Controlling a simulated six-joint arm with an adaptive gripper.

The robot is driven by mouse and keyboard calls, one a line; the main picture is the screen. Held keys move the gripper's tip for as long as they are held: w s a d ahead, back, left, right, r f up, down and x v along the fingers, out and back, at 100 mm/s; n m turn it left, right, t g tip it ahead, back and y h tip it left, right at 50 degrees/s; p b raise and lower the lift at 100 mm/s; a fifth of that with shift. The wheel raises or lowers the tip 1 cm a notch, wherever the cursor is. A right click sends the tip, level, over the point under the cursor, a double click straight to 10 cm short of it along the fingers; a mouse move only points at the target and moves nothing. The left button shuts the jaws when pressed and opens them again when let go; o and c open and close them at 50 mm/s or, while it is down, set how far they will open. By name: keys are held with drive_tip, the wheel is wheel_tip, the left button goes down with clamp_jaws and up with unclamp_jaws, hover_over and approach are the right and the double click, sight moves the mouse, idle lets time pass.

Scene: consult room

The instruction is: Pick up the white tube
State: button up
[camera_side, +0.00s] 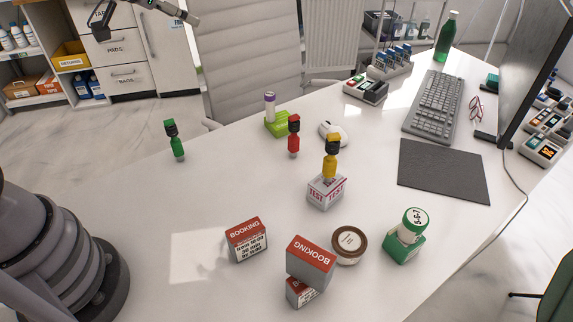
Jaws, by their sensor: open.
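The white tube (270,107) has a purple cap and stands upright on a bright green block (277,124), near the table's far edge. How deep it sits in the block I cannot tell. My gripper (145,21) shows at the top left edge, partly cut off by the frame. It is open, with nothing seen between its fingers. It is well apart from the tube, up and to the left of it in the picture.
A yellow figure (331,160) stands on a TEST box (327,192). A green figure (175,142) is left. Booking boxes (247,240) are in front. The table's left middle is clear.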

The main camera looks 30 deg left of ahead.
sight(266, 98)
drive_tip(key=w+d+f+m+t+h, duration=0.1)
drive_tip(key=w+f+t+h, duration=0.15)
drive_tip(key=w+f, duration=0.95)
drive_tip(key=s+d+f+t+h, duration=0.1)
drive_tip(key=s+f+t, duration=0.1)
drive_tip(key=f, duration=0.6)
drive_tip(key=s+f+t, duration=0.2)
drive_tip(key=f+t, duration=0.1)
drive_tip(key=f, duration=0.4)
drive_tip(key=w, duration=0.2)
drive_tip(key=w+d, duration=0.1)
drive_tip(key=w, duration=0.5)
drive_tip(key=shift+d+f, duration=0.15)
drive_tip(key=shift+d, duration=0.1)
drive_tip(key=w, duration=0.5)
drive_tip(key=shift+w+d+f, duration=0.2)
drive_tip(key=shift+w, duration=0.05)
